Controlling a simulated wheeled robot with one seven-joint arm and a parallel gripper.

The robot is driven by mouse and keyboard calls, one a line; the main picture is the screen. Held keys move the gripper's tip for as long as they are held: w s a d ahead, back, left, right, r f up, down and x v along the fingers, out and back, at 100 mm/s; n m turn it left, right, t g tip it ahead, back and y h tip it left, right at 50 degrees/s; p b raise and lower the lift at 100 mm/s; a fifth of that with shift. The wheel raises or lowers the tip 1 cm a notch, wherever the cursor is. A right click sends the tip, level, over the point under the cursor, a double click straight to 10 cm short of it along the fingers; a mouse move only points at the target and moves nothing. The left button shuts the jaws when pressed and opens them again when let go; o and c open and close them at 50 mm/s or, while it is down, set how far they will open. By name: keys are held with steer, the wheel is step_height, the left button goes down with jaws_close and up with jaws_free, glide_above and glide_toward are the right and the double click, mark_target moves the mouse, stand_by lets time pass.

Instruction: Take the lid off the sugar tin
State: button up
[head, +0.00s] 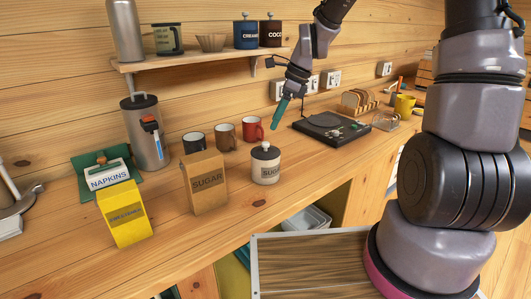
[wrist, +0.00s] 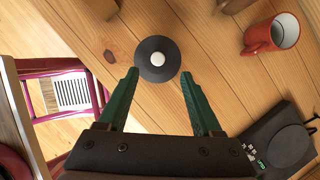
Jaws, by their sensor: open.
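The sugar tin (head: 266,171) is a cream canister labelled SUGAR, standing upright on the wooden counter. Its dark lid (head: 265,153) with a pale round knob sits on top. In the wrist view the lid (wrist: 147,69) shows from above as a dark disc with the white knob (wrist: 157,60) at its middle; the tin's body is hidden below it. My gripper (head: 279,113) has green fingers and is above the tin in the head view. In the wrist view my gripper (wrist: 159,75) is open and empty, its fingertips to either side of the lid's near part, apparently apart from it.
A paper SUGAR bag (head: 205,184) stands left of the tin. Several mugs, including a red mug (head: 253,129), stand behind it. A black scale-like device (head: 331,128) lies to the right. The counter's front edge is close to the tin.

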mark_target(266, 143)
steer(key=x, duration=0.8)
steer(key=shift+s+d, duration=0.1)
steer(key=shift+s, duration=0.05)
jaws_close()
